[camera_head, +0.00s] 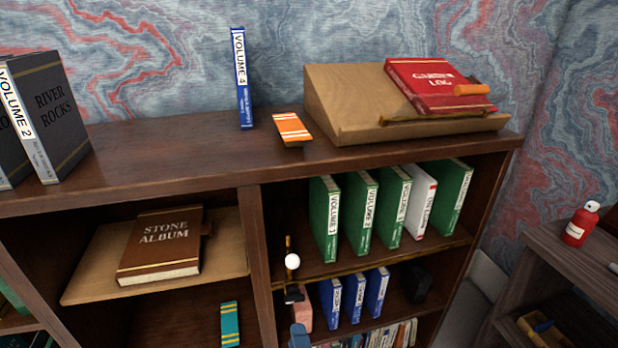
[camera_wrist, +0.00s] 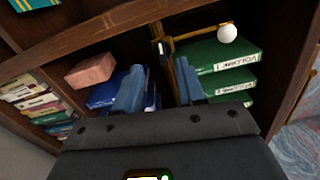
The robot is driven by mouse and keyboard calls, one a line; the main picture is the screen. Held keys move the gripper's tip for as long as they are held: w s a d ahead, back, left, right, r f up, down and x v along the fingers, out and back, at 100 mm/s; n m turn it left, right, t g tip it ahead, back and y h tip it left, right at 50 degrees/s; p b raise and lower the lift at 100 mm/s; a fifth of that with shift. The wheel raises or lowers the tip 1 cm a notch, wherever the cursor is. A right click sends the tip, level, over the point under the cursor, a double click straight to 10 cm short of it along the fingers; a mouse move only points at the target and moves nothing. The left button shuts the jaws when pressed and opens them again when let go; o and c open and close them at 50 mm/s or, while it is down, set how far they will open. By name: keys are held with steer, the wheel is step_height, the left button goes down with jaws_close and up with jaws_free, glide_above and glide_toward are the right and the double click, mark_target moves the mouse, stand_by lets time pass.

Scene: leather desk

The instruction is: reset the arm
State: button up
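My gripper (camera_wrist: 160,88) faces the lower shelves in the wrist view. Its two blue fingers are spread apart, with nothing visibly held between them. In the head view a blue-grey fingertip (camera_head: 299,336) shows at the bottom, just below a pink block (camera_head: 302,311). A brass rod with a white ball (camera_head: 292,261) stands by the shelf divider; the ball also shows at the upper right of the wrist view (camera_wrist: 228,34). The rod passes close behind the right finger; I cannot tell if they touch. Most of my arm is out of the head view.
Green volumes (camera_head: 361,211) stand on the shelf above blue books (camera_head: 353,298). The cabinet top holds a blue Volume 4 (camera_head: 242,80), an orange striped book (camera_head: 292,128) and a red Garden Log (camera_head: 425,85) on a slanted stand (camera_head: 340,96). Stone Album (camera_head: 160,245) lies left.

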steer(key=s+d+r+n+h, duration=0.1)
steer(key=s+d+n, duration=0.3)
steer(key=s+d, duration=0.55)
steer(key=s+d+r+n+h, duration=0.15)
steer(key=s+d+n, duration=0.25)
steer(key=s+d, duration=0.55)
steer(key=s+d+r+n+g+h, duration=0.1)
steer(key=s+d+r+n, duration=0.1)
steer(key=s+r+n, duration=0.2)
steer(key=s+d+r+n+g+h, duration=0.1)
steer(key=s+d+r+n, duration=0.2)
steer(key=s+r, duration=0.6)
steer(key=s+n, duration=0.1)
steer(key=s, duration=0.4)
steer(key=shift+r+g, duration=0.3)
steer(key=shift+r, duration=0.05)
